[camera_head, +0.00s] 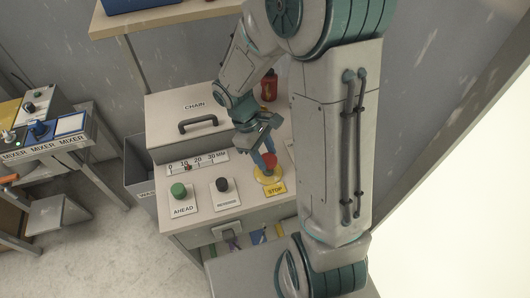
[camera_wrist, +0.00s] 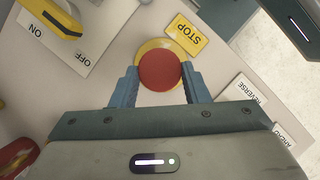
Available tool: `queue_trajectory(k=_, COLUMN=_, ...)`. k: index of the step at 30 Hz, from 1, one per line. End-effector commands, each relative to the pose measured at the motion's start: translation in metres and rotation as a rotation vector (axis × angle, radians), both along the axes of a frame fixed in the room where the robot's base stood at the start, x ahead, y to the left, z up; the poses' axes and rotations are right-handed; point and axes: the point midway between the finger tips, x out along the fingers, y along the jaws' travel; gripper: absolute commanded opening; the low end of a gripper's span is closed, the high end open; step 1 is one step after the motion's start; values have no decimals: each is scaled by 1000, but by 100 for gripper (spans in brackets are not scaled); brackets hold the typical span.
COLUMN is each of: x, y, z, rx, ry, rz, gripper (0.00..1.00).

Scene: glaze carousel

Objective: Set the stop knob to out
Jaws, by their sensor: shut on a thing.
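The red stop knob (camera_head: 269,161) sits on a round yellow base (camera_head: 267,176) on the light bench top, behind the yellow STOP label (camera_head: 276,190). In the wrist view the red knob (camera_wrist: 160,70) lies between the two blue fingers of my gripper (camera_wrist: 160,82). The fingers are shut on the knob from both sides, over the yellow base. In the head view my gripper (camera_head: 263,150) reaches down to the knob from above. Whether the knob is in or out cannot be told.
Green AHEAD (camera_head: 178,190) and black REVERSE (camera_head: 222,185) knobs stand left of the stop knob. The CHAIN cover (camera_head: 188,108) with its handle is behind. A yellow ON/OFF lever (camera_wrist: 52,14) and a red object (camera_wrist: 16,157) are close by. A mixer table (camera_head: 50,145) stands far left.

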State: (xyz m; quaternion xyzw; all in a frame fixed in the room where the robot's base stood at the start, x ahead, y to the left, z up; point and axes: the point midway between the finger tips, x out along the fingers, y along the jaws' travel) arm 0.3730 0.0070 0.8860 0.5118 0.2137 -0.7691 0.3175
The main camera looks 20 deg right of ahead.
Motion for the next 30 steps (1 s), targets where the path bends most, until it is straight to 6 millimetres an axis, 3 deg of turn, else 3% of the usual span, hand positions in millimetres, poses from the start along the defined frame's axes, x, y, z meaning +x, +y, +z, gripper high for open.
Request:
queue_trajectory(k=1, x=2, y=0, z=3, rx=-1, ry=-6, rz=1, gripper=0)
queue_trajectory(k=2, x=2, y=0, z=4, rx=-2, ry=-6, rz=1, gripper=50)
queue_trajectory(k=3, x=2, y=0, z=4, rx=-1, ry=-7, rz=1, gripper=61)
queue_trajectory(k=4, x=2, y=0, z=4, rx=-2, ry=-6, rz=1, gripper=64)
queue_trajectory(k=13, x=2, y=0, z=4, rx=-1, ry=-5, rz=1, gripper=64)
queue_trajectory(k=17, x=6, y=4, z=15, rx=-2, ry=-8, rz=1, gripper=64)
queue_trajectory(k=30, x=32, y=29, z=102, rx=0, ry=-10, rz=1, gripper=64)
